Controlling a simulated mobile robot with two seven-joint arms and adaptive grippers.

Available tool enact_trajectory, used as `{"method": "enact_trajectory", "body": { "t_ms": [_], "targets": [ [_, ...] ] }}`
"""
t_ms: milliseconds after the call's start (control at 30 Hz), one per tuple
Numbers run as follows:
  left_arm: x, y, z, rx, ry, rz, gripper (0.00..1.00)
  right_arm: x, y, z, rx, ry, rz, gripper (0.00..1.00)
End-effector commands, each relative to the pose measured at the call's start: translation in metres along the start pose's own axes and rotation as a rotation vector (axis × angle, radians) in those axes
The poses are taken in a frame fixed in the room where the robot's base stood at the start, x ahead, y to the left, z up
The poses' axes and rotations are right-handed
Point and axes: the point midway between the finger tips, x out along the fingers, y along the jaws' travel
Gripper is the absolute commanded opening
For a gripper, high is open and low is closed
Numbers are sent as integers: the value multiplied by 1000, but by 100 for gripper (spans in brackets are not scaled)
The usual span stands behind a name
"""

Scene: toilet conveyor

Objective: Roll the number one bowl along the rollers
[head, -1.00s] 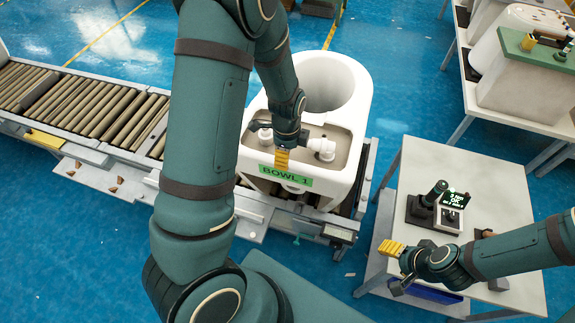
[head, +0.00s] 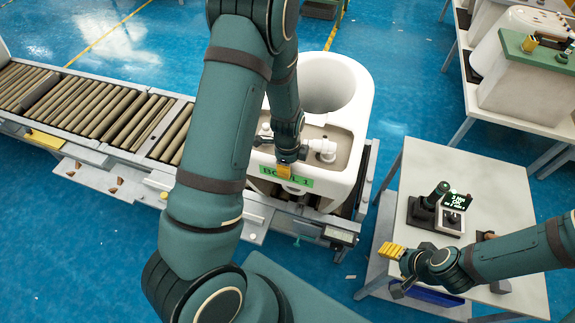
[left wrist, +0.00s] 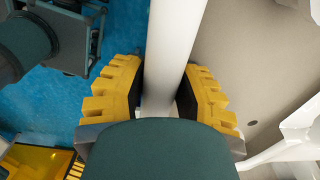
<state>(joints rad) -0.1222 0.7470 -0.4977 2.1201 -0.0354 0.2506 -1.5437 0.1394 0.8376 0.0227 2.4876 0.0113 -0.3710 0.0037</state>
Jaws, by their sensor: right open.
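The number one bowl (head: 351,97) is a large white toilet bowl with a round opening at the back and a tan recess at the front. Its green label (head: 300,180) is partly covered by my left gripper (head: 284,172). In the left wrist view, the yellow fingers of this gripper (left wrist: 164,95) lie on either side of the white front wall (left wrist: 172,55), with dark pads close to it. I cannot tell whether they press on it. My right gripper (head: 392,250) is open and empty by the small table. The bowl stands at the right end of the rollers (head: 112,109).
The roller line runs off to the left, and its visible rollers carry nothing. A small white table (head: 480,185) at the right holds a dark device with a lit screen (head: 453,200). A larger bench (head: 530,115) stands at the back right. Blue floor lies between.

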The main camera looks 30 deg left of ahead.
Motion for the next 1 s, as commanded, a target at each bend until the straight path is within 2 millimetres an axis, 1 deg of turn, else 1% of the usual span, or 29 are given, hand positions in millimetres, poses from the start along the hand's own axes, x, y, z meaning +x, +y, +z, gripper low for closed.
{"method": "enact_trajectory", "body": {
  "t_ms": [200, 267, 367, 400, 433, 733, 833, 1000],
  "targets": [
    [1, 0, 0, 0, 0, 1, 0, 0, 0, 0, 0, 0, 0, 62],
    [1, 0, -4, 2, 0, 1, 0, 0, 0, 0, 0, 0, 0, 62],
    [1, 0, -20, 6, 1, 2, 0, -1, 0, 0, 0, 0, 0, 62],
    [1, 0, -31, 10, 1, 2, 0, -1, 0, 0, 0, 0, 0, 62],
    [0, 0, -34, 7, 1, 1, 0, -1, 0, 0, 0, 0, 0, 62],
    [1, 0, -89, 10, 3, 0, 0, -1, 0, 0, 0, 0, 0, 62],
    [0, 0, -99, 6, 2, -1, 0, -1, 0, 0, 0, 0, 0, 62],
    [0, 0, -99, -1, -1, 0, 0, -1, 0, 0, 0, 0, 0, 62]
  ]
}}
